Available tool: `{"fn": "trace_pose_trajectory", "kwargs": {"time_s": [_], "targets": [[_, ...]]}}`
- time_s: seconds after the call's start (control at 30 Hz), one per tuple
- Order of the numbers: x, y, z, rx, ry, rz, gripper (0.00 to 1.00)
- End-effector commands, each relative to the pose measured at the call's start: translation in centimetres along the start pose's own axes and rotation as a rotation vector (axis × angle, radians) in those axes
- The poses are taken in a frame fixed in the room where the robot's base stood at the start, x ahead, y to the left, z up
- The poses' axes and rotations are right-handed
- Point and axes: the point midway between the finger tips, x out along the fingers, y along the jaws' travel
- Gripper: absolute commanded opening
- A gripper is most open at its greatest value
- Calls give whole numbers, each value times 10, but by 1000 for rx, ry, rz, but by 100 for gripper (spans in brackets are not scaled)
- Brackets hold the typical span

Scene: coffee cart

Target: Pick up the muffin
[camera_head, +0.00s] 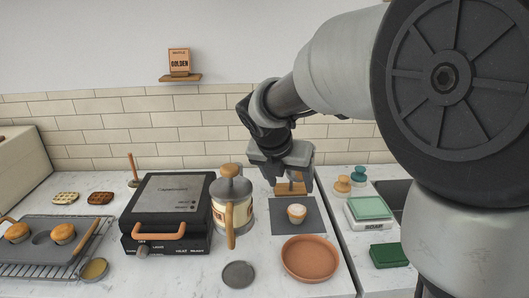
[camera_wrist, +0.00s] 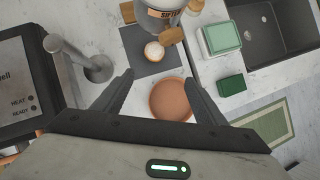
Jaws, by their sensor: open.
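A muffin (camera_head: 297,213) with a pale, whitish top stands upright on a dark grey square mat (camera_head: 313,228). It also shows in the wrist view (camera_wrist: 154,51), beyond my fingertips and just below a grey sifter (camera_wrist: 165,22). My gripper (camera_head: 283,182) hangs over the back of the mat, behind and above the muffin in the head view. In the wrist view its two fingers (camera_wrist: 160,80) are spread wide with nothing between them. The muffin is apart from both fingers. The sifter is mostly hidden behind my gripper in the head view.
A terracotta plate (camera_head: 310,260) lies in front of the mat. A canister with a wooden handle (camera_head: 233,208) and a black waffle maker (camera_head: 168,213) stand left. Other muffins (camera_head: 63,233) sit in a pan far left.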

Motion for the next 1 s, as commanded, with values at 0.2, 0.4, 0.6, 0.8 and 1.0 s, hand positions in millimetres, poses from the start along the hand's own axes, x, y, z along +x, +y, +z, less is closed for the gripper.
{"fn": "trace_pose_trajectory", "kwargs": {"time_s": [0.2,0.4,0.6,0.8,1.0], "targets": [[37,28,-1,-311,-17,-16,65],[69,29,-1,-342,-16,-21,65],[113,28,0,-340,-16,-21,65],[148,27,1,-338,-17,-20,65],[159,27,3,-337,-18,-18,65]]}}
